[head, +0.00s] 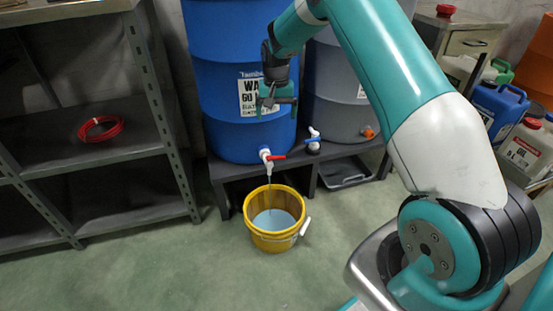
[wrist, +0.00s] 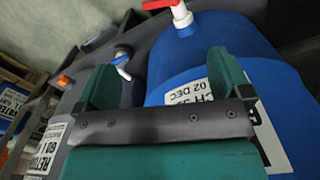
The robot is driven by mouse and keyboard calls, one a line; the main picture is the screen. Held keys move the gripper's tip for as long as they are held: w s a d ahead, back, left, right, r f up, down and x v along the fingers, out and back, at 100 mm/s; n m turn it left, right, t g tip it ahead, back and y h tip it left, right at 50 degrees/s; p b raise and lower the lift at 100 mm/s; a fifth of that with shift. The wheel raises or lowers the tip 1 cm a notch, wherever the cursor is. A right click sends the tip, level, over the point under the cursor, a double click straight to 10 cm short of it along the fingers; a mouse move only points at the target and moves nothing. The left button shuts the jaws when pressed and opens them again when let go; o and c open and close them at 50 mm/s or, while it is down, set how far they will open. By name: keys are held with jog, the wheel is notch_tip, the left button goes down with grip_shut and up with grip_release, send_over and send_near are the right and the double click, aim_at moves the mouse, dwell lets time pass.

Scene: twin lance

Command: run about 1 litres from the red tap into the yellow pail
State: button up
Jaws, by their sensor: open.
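The red tap (head: 274,157) is a white spigot with a red lever, low on the blue barrel (head: 232,135). Its lever points to the right, and a thin stream falls from the spout into the yellow pail (head: 257,238). The pail stands upright on the floor under the tap, with pale blue water (head: 272,219) inside. My gripper (head: 277,106) is open and empty in front of the barrel's label, above the tap and not touching it. In the wrist view the green fingers (wrist: 165,85) are spread, and the red tap (wrist: 181,14) shows beyond them at the top edge.
A grey barrel (head: 338,88) with a blue-lever tap (head: 314,141) stands to the right on the same dark stand. A grey tray (head: 345,172) sits under it. A shelf with a red hose coil (head: 100,128) is at left. Jerrycans (head: 498,105) stand at right. The front floor is clear.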

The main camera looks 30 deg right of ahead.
aim_at(276, 157)
notch_tip(276, 157, down, 16)
jog(key=b, duration=0.6)
jog(key=shift+f, duration=0.1)
